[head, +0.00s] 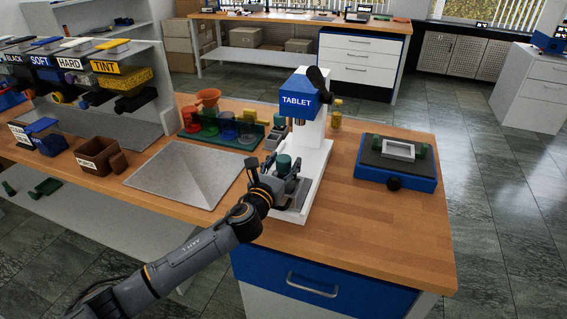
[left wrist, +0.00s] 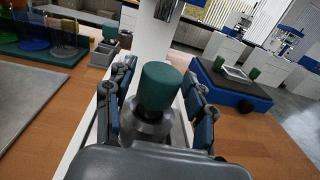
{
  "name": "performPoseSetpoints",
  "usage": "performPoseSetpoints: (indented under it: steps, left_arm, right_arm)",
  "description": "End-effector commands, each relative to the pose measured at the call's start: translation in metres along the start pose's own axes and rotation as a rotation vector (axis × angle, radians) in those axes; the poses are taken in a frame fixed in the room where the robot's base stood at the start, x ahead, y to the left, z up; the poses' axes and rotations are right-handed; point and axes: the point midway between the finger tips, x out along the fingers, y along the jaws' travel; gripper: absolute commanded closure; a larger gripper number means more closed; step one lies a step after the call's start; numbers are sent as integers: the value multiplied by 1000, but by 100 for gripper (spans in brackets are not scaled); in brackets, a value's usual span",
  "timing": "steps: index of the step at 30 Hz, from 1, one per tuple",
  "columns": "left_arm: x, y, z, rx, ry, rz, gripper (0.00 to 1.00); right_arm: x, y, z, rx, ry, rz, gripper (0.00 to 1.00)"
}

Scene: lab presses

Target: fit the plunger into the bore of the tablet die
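The plunger shows as a dark green cylindrical knob (head: 284,162) in front of the white tablet press (head: 311,140). In the left wrist view the green knob (left wrist: 160,86) stands upright above a grey metal body (left wrist: 146,126). My left gripper (head: 285,180) is around it, with one finger on each side. In the left wrist view its fingers (left wrist: 160,108) are spread, and a gap shows between the right finger and the metal body. I cannot make out the die or its bore separately; the gripper hides the lower part. My right gripper is not in view.
The press has a blue TABLET head (head: 297,103) and a black lever (head: 318,78). A grey sheet (head: 187,174) lies left of it, with a green rack (head: 240,141) behind. A blue device (head: 396,172) stands right. The front right of the wooden bench (head: 390,232) is clear.

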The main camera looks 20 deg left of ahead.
Motion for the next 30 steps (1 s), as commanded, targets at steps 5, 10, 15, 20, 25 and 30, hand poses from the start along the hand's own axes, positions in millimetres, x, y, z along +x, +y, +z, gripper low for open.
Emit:
performPoseSetpoints:
  steps: [5, 10, 15, 20, 25, 30]
  left_arm:
    - [0, 0, 0, 0, 0, 0, 37]
    - [-2, 0, -1, 0, 3, 0, 37]
    - [-18, 0, -2, 0, 3, -1, 37]
    - [-49, 0, -2, 0, 4, -2, 37]
    - [-84, 0, -2, 1, 4, -2, 37]
    - [-109, 0, -1, 0, 3, -1, 37]
  right_arm:
    - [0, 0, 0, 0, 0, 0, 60]
    - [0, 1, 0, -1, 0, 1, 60]
    - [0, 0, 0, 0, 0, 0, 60]
    - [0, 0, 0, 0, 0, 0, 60]
    - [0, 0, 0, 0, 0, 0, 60]
    - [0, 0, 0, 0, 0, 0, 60]
